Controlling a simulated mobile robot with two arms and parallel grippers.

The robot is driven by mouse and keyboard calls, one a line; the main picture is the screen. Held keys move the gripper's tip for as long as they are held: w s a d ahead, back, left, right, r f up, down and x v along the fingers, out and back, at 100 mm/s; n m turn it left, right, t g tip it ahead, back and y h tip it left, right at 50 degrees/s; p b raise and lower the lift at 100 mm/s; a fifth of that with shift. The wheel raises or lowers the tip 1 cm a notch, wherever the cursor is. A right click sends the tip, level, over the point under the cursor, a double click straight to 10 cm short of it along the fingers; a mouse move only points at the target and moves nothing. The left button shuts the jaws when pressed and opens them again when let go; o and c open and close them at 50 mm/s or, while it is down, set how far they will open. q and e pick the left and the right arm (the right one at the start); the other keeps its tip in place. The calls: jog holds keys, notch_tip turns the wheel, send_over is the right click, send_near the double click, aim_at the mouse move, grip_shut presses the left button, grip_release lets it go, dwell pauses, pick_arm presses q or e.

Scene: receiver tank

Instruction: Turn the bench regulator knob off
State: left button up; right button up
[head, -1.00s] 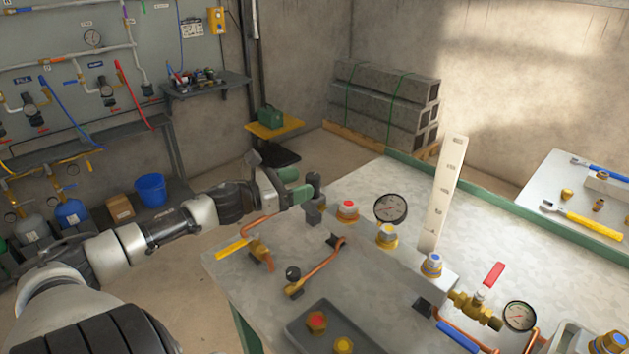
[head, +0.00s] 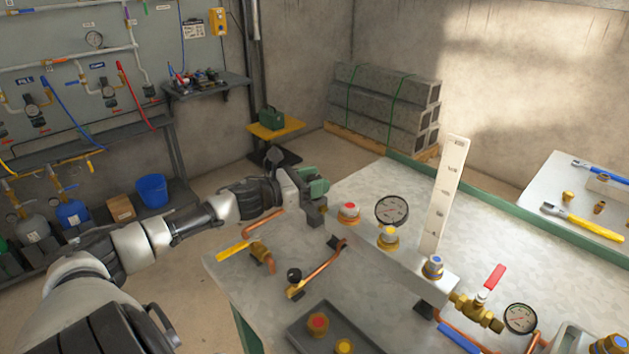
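The bench regulator (head: 316,213) is a dark body at the left end of the grey manifold block on the bench. Its black knob is mostly hidden by my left gripper (head: 314,181). The green-padded fingers of that gripper are right at the knob's height, overlapping it in the head view. I cannot tell whether they touch or have closed on it. My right gripper is out of view.
A red-handled valve (head: 494,277) stands at right.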

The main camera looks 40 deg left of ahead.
pick_arm(q)
jog(key=c, duration=0.5)
jog(key=shift+y, duration=0.4)
jog(key=n+t+y+p, duration=0.1)
jog(key=n+y+p, duration=0.1)
jog(key=n+y, duration=0.1)
jog(key=shift+r+y, duration=0.15)
jog(key=shift+y, duration=0.25)
jog(key=n+y+p, duration=0.1)
jog(key=y, duration=0.1)
jog(key=n+y+p, duration=0.2)
jog(key=y, duration=0.1)
jog(key=shift+r+n+y, duration=0.15)
jog(key=shift+n+y, duration=0.15)
jog(key=n+g+y+p, duration=0.1)
jog(key=n+y, duration=0.1)
jog(key=y, duration=0.1)
jog(key=n+g+y+p, duration=0.1)
jog(key=y+p, duration=0.1)
jog(key=shift+n+g+y, duration=0.3)
jog(key=shift+n+y, duration=0.1)
jog(key=shift+f+n+g+y+p, duration=0.25)
jog(key=shift+n+g+y+p, duration=0.45)
jog(key=shift+y, duration=0.3)
